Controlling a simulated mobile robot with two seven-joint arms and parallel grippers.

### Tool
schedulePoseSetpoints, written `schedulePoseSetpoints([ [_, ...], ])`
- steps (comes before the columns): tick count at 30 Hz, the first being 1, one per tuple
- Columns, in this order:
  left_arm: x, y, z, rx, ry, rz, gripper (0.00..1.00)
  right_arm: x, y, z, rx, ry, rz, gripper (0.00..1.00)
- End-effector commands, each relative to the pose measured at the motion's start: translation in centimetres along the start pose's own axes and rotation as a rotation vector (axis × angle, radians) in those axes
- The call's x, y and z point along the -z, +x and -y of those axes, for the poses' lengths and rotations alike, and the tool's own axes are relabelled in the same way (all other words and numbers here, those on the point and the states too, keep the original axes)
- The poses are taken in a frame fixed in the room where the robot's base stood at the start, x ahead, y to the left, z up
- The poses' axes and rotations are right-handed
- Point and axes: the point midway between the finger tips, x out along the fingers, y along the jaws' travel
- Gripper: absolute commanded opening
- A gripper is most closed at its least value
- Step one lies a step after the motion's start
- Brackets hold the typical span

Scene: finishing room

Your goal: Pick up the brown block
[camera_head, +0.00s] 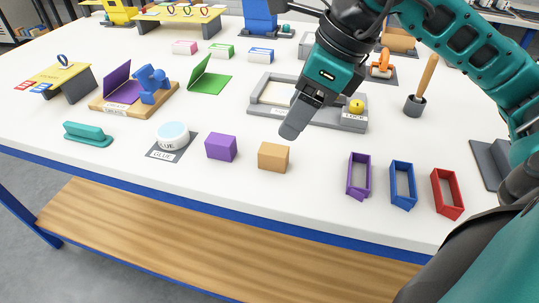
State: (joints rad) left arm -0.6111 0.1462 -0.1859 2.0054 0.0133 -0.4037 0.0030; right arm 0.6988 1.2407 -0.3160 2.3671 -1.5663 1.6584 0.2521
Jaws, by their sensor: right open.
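The brown block (273,157) sits on the white table near its front edge, just right of a purple block (221,147). My right gripper (293,128) comes in from the upper right and hangs above and slightly behind the brown block, apart from it. It is open and empty, seen side-on so that its fingers overlap. My left gripper is not in view.
The glue pot (172,136) stands left of the purple block. Purple (359,176), blue (403,186) and red (447,194) open frames stand to the right. A grey tray (258,107) lies behind the gripper. The front edge of the table is close to the block.

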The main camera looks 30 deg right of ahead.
Motion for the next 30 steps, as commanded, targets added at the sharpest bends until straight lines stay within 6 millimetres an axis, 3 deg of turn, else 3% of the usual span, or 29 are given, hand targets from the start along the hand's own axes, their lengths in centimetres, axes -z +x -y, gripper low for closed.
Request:
schedulePoseSetpoints([
  [1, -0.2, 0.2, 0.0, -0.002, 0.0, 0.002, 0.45, 0.1, 1.3, -0.1, -0.006, -0.001, -0.002, 0.64],
  [6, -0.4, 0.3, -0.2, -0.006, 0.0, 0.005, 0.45, 0.0, 4.0, -0.1, -0.006, 0.0, -0.001, 0.64],
  [13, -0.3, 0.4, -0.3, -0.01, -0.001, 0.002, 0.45, 0.0, 5.8, 0.0, -0.006, 0.0, 0.0, 0.64],
  [21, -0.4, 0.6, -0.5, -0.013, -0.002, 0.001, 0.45, 0.1, 9.6, 0.2, -0.007, -0.001, 0.001, 0.64],
  [30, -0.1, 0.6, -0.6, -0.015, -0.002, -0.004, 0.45, 0.1, 10.2, 0.3, -0.004, -0.001, 0.002, 0.64],
])
